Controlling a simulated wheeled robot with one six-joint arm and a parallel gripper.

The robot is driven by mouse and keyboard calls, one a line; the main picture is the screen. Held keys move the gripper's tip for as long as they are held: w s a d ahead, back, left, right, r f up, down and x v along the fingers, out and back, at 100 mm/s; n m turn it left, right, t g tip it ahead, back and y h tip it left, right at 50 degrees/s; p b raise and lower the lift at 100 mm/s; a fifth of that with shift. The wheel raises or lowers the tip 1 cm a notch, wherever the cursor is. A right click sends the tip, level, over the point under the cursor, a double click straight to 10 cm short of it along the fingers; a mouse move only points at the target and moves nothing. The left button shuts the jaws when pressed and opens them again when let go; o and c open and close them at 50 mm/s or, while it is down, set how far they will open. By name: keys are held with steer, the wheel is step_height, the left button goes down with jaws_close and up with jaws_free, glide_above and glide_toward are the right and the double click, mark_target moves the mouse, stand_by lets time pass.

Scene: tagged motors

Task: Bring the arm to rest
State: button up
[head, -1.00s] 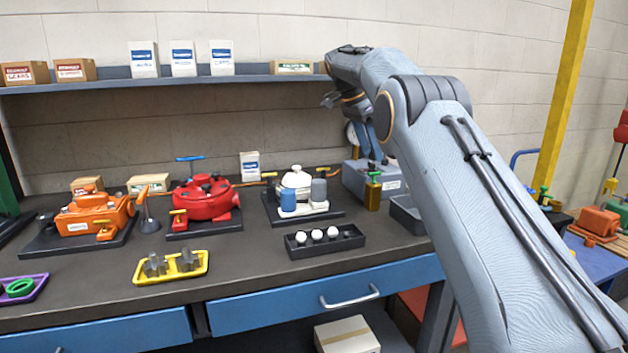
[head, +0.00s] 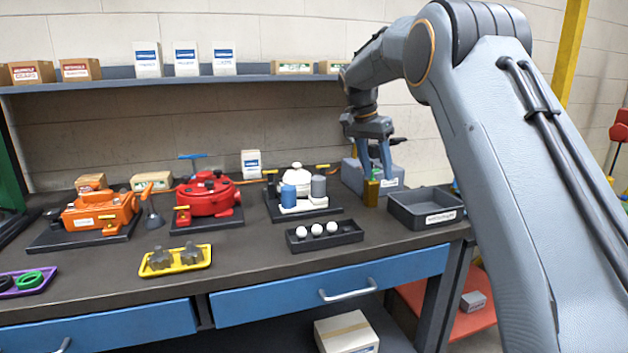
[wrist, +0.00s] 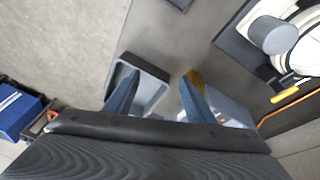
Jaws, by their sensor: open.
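My gripper (head: 376,172) hangs at the back right of the bench in the head view, pointing down, with its blue fingers apart and nothing between them. It is in front of a grey box (head: 352,174) at the wall and above the bench top. In the wrist view my gripper's two fingers (wrist: 157,92) are spread, with a grey tray (wrist: 150,88) behind the left one and a yellow-brown block (wrist: 195,78) behind the right one. My arm's upper links cover the right of the head view.
The grey tray (head: 426,222) stands at the bench's right end. A black tray with white balls (head: 296,244), a white motor (head: 298,208), a red motor (head: 208,198) and an orange motor (head: 98,214) are left of it. A shelf (head: 240,80) with boxes runs along the wall.

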steer(key=s+f+n+y, duration=0.1)
steer(key=s+f+n, duration=0.2)
steer(key=s, duration=1.1)
steer(key=s+d+f+n+y, duration=0.1)
steer(key=s+f+n, duration=0.2)
steer(key=s+f, duration=0.6)
steer(key=s+f+n+g+y, duration=0.1)
steer(key=s+f+n, duration=0.3)
steer(key=s, duration=1.6)
step_height(320, 180, down, 2)
steer(key=shift+s+d+f, duration=0.15)
steer(key=shift+s+d, duration=0.05)
steer(key=shift+d, duration=0.2)
